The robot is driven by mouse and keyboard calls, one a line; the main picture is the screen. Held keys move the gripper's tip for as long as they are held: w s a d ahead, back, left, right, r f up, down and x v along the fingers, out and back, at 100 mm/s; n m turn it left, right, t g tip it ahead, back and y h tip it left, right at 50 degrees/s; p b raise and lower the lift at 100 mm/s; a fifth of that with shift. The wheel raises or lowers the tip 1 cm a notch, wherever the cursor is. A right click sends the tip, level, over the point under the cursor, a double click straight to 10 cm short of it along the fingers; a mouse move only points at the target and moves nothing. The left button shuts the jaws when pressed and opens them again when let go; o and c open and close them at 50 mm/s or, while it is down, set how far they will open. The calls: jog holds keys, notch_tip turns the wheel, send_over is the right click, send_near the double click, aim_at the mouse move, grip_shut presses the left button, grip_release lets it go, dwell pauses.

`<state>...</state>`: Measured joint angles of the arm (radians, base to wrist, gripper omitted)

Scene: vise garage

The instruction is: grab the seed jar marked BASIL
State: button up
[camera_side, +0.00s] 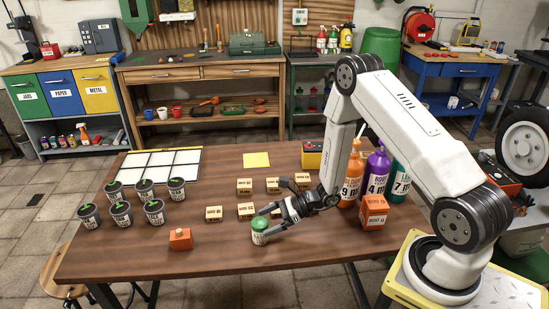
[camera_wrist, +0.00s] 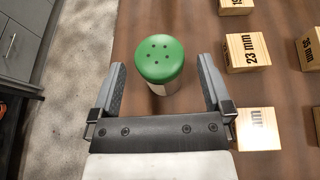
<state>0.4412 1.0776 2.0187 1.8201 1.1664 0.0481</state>
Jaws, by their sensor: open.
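A small white jar with a green lid (camera_side: 260,231) stands upright near the table's front edge. In the wrist view its round green lid (camera_wrist: 160,59) shows several dark holes. Its label is too small to read in the side view and hidden in the wrist view, so I cannot tell whether it says BASIL. My gripper (camera_side: 270,219) is open beside the jar, reaching in from the right. In the wrist view the two fingers (camera_wrist: 162,70) flank the jar, with a gap visible on each side; nothing is gripped.
Wooden blocks with printed sizes (camera_side: 245,186) lie behind and left of my gripper. Several dark pots with green tops (camera_side: 121,213) stand at the left. An orange block (camera_side: 180,239) sits left of the jar. Bottles (camera_side: 377,172) and an orange box (camera_side: 374,212) stand right.

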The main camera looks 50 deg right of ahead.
aim_at(260, 221)
jog(key=shift+x, duration=1.45)
jog(key=c, duration=1.3)
jog(key=shift+o, duration=0.2)
jog(key=shift+r, duration=0.15)
jog(key=shift+r, duration=4.85)
